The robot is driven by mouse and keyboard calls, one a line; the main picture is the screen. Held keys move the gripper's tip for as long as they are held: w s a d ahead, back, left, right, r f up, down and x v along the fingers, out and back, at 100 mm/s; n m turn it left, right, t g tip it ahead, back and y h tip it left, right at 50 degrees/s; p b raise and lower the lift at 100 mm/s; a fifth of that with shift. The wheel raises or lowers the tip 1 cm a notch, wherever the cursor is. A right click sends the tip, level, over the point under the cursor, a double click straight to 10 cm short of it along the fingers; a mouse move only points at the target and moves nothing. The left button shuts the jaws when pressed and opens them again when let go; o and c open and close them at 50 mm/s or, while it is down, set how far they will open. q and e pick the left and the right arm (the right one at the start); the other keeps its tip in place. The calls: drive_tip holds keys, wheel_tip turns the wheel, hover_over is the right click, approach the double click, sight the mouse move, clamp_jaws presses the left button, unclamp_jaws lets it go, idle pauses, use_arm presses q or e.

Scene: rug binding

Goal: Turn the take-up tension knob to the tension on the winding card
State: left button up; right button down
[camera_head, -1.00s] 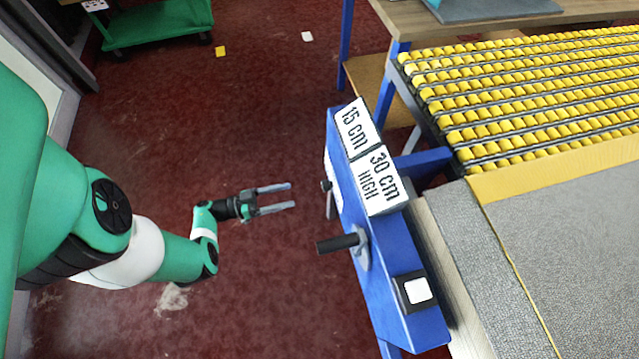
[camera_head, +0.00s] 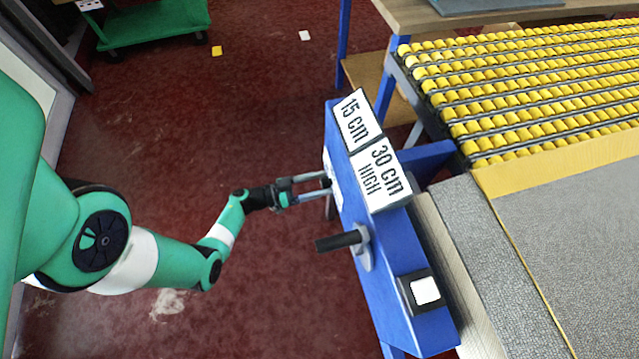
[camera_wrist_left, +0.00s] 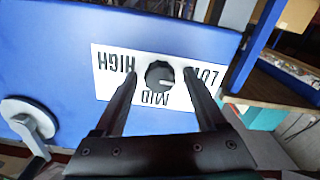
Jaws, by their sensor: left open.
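The take-up tension knob (camera_wrist_left: 160,77) is dark and round, on a white plate (camera_wrist_left: 103,82) printed HIGH, MID and LOW, on the blue panel's side. In the left wrist view my left gripper (camera_wrist_left: 161,76) is open, one finger on each side of the knob; contact is unclear. A pale mark shows on the knob's lower part; its exact setting is hard to read. The winding card (camera_head: 381,176) on top reads 30 cm HIGH. My right gripper is not in view.
Another card (camera_head: 356,119) reads 15 cm. A black-handled crank (camera_head: 340,241) sticks out of the blue panel (camera_head: 388,262) near the gripper. A white square button (camera_head: 425,290) is on its front end. Yellow rollers (camera_head: 530,85) and a grey rug (camera_head: 570,230) lie right. Floor left is open.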

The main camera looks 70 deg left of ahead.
use_arm(q)
clamp_jaws()
idle(0.3)
drive_tip(key=shift+m, duration=0.4)
drive_tip(key=m, duration=3.4)
drive_tip(key=shift+f+m, duration=0.2)
drive_tip(key=shift+m, duration=0.5)
